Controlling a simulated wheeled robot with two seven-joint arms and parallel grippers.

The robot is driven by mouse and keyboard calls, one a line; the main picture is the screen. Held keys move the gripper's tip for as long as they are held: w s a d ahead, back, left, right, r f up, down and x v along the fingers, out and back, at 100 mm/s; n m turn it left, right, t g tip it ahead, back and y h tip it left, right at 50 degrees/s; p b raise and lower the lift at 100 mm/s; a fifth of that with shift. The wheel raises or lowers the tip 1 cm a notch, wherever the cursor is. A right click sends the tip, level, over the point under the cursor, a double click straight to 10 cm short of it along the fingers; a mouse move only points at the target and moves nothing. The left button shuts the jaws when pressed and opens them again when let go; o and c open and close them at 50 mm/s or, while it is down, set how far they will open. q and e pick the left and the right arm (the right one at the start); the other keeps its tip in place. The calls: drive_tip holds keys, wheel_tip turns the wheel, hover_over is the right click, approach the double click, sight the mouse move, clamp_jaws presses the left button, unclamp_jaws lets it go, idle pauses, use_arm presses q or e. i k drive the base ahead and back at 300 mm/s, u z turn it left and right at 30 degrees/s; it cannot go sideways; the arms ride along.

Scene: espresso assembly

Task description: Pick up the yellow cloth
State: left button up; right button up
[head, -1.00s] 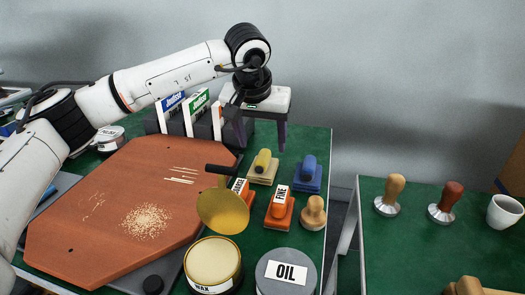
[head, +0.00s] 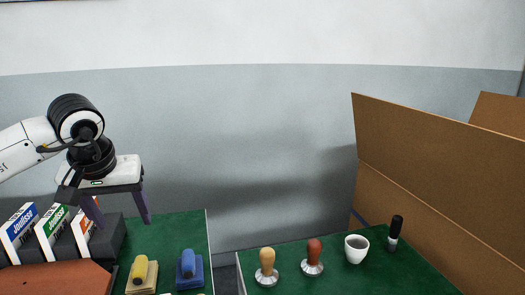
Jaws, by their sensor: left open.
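The yellow cloth (head: 139,268) appears as a yellow roll on a tan, folded-looking base at the bottom of the head view, on the green bench top; its lower edge is near the frame edge. My left gripper (head: 120,213) is open and empty, with its dark purple fingers pointing down. It hangs above and behind the yellow cloth, apart from it. My right gripper is not in view.
A blue roll on a blue base (head: 189,268) sits right of the yellow one. Upright Jodisso boxes (head: 52,229) stand left in a dark holder (head: 108,238). Across a gap, another green bench holds two tampers (head: 266,267), a white cup (head: 356,248) and a black-handled tool (head: 394,234).

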sight(143, 277)
drive_tip(key=k, duration=1)
